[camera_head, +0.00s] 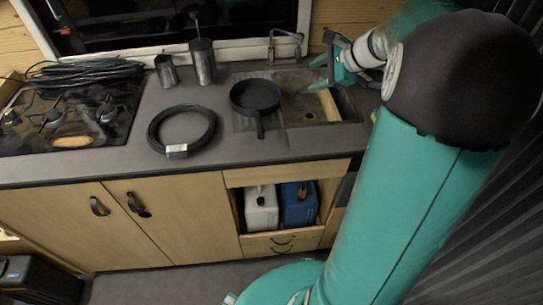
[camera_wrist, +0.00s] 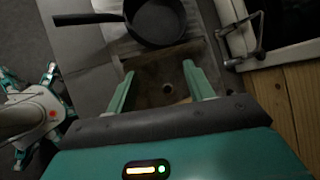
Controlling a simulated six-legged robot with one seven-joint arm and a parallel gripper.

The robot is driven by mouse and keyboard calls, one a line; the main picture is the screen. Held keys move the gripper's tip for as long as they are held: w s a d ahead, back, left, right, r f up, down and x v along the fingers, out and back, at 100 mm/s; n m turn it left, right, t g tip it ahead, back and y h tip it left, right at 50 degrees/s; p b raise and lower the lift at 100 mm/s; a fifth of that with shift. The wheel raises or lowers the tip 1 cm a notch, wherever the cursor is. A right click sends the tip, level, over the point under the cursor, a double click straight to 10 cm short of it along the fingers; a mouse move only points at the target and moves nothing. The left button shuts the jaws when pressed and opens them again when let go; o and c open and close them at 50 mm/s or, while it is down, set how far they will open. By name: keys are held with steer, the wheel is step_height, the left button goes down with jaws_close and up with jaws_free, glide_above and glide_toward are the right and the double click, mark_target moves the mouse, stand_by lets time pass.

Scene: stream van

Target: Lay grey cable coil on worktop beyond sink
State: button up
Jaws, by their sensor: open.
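A loose grey cable coil (camera_head: 85,72) lies over the back of the hob at the far left of the head view. A separate black cable ring (camera_head: 183,130) with a white label lies flat on the worktop (camera_head: 240,145). My gripper (camera_head: 318,75) is above the sink, open and empty, far to the right of both coils. Its two green fingers also show in the wrist view (camera_wrist: 160,70). My arm hides part of the worktop right of the sink.
A black pan (camera_head: 255,95) sits at the sink's left side, its handle toward the front; it also shows in the wrist view (camera_wrist: 155,18). The hob (camera_head: 75,120) is at left.

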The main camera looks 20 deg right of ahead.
steer(key=s+a+r+n+g, duration=0.2)
steer(key=s+a+n, duration=0.25)
steer(key=a, duration=0.55)
steer(key=s+a+n+h, duration=0.4)
steer(key=s+a+n, duration=0.9)
steer(key=s+n, duration=0.4)
steer(key=shift+s+a+f, duration=0.3)
steer(key=shift+a, duration=0.1)
steer(key=c, duration=0.3)
steer(key=shift+c, duration=0.3)
steer(key=shift+d, duration=0.2)
